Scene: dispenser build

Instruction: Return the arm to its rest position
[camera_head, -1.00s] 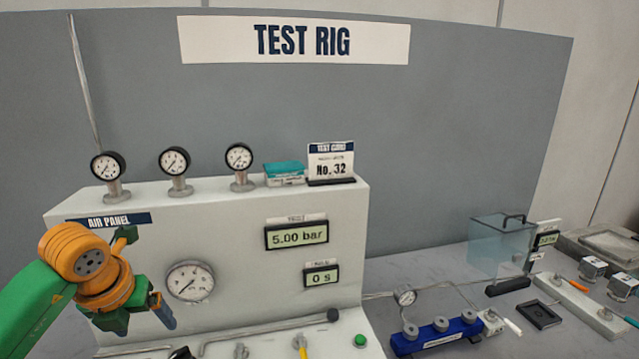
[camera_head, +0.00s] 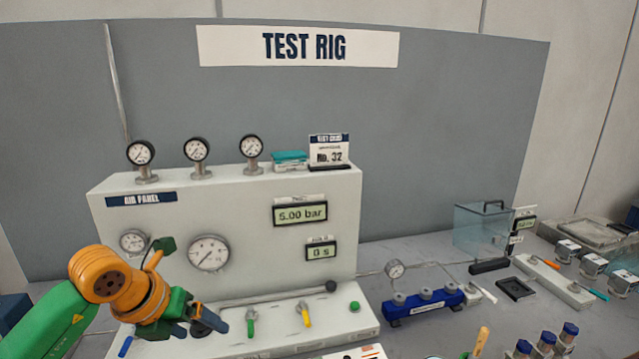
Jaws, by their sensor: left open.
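My left arm comes in from the lower left, green and orange, and ends in my left gripper (camera_head: 206,326). The gripper is open, with nothing seen between its fingers. It hangs in front of the lower left part of the white air panel (camera_head: 260,225), and covers part of the panel's base. My right gripper is not in view.
The panel carries gauges (camera_head: 209,253), a 5.00 bar display (camera_head: 300,213), a 0 s display (camera_head: 321,251), a green lever (camera_head: 251,322) and a yellow lever (camera_head: 304,314). To the right are a blue manifold (camera_head: 423,306), a clear box (camera_head: 482,230) and blue-capped vials (camera_head: 546,343).

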